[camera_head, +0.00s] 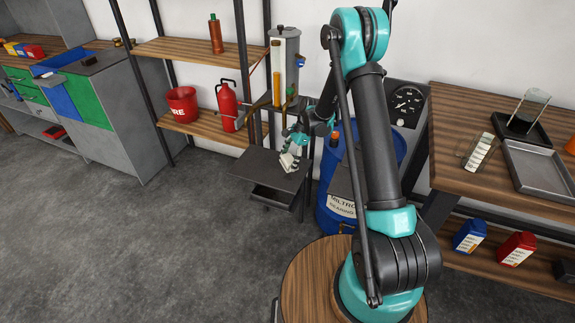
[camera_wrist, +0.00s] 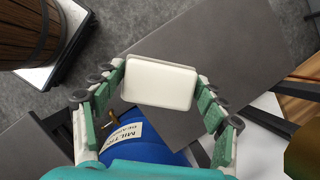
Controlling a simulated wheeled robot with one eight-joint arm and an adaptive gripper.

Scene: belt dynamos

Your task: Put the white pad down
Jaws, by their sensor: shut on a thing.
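The white pad (camera_wrist: 160,83) is a small rounded block. In the wrist view it lies between the two green-padded fingers of my gripper (camera_wrist: 160,90), which is shut on it. Behind the pad is a dark grey table top (camera_wrist: 240,70); I cannot tell whether the pad touches it. In the head view my gripper (camera_head: 291,158) is at the small dark table (camera_head: 262,168), over its right part. The pad shows there only as a small pale patch, partly hidden by the fingers.
A blue drum (camera_head: 330,185) stands right of the small table, partly behind my arm. A shelf with a red fire bucket (camera_head: 182,104) and a red can (camera_head: 228,107) is behind. A wooden bench (camera_head: 470,145) with a grey tray (camera_head: 540,172) is at right. The left floor is clear.

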